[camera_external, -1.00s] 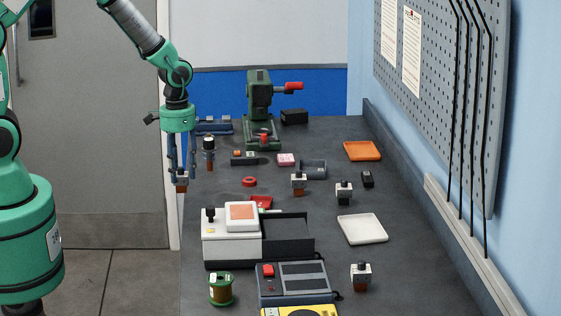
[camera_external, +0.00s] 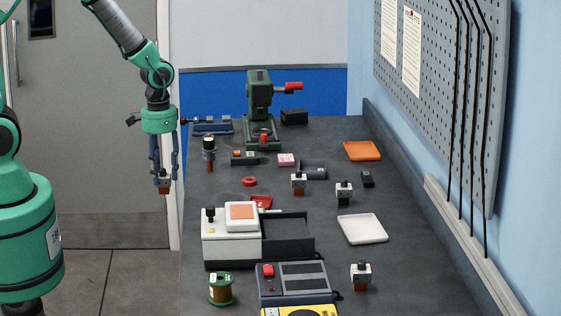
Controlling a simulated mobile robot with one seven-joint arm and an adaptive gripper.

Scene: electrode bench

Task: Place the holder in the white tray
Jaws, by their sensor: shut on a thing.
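My gripper (camera_external: 163,176) hangs fingers down at the left, out past the bench's left edge. It is shut on a small holder (camera_external: 164,188) with a brown lower end; the fingers hide much of its upper part. The white tray (camera_external: 362,229) is a shallow square dish lying on the right side of the bench, and it looks empty. My gripper is far to the left of the tray and higher up.
Similar small holders stand on the bench (camera_external: 299,184), by the tray's upper left (camera_external: 344,193) and below it (camera_external: 361,276). An orange tray (camera_external: 362,151) lies farther back.

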